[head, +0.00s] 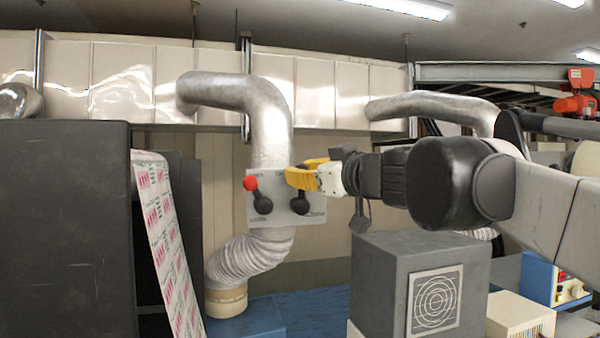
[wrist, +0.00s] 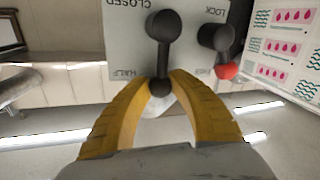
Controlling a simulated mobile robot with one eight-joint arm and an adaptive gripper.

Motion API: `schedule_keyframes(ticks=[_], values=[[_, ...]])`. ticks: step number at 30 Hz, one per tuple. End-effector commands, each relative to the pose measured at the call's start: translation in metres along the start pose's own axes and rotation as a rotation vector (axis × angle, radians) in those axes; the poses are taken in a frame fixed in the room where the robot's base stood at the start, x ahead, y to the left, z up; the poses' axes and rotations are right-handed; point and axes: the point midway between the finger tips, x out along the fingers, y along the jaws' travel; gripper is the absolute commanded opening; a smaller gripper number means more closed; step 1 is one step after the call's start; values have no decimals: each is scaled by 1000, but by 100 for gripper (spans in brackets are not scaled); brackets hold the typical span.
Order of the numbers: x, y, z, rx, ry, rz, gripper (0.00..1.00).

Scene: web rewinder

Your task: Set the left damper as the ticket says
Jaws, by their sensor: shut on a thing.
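A grey damper panel (head: 278,215) on the silver duct carries two levers. The black lever (head: 300,203) is clasped at its knob by my gripper (head: 303,176). In the wrist view, the yellow fingers of my gripper (wrist: 161,84) close around the black lever's knob (wrist: 160,89), one on each side. There the lever (wrist: 164,50) points down toward my gripper, beside the HALF label and away from CLOSED. The red-knobbed lever (head: 257,195) stands next to it, tilted slightly left, by the LOCK and FREE labels. I see no readable ticket.
A printed web (head: 167,240) runs down at the left beside a dark machine housing (head: 65,230). A grey box with a round grille (head: 375,270) stands below my arm. A ribbed hose (head: 245,258) hangs under the panel. A blue control box (head: 540,280) is at right.

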Motion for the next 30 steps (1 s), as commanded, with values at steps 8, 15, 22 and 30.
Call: schedule_keyframes(ticks=[8, 15, 22, 30], values=[[-1, 2, 2, 29, 8, 3, 0], [-2, 5, 4, 80, 22, 7, 0], [-5, 14, 11, 218, 62, 20, 0], [-10, 27, 22, 458, 131, 40, 0]])
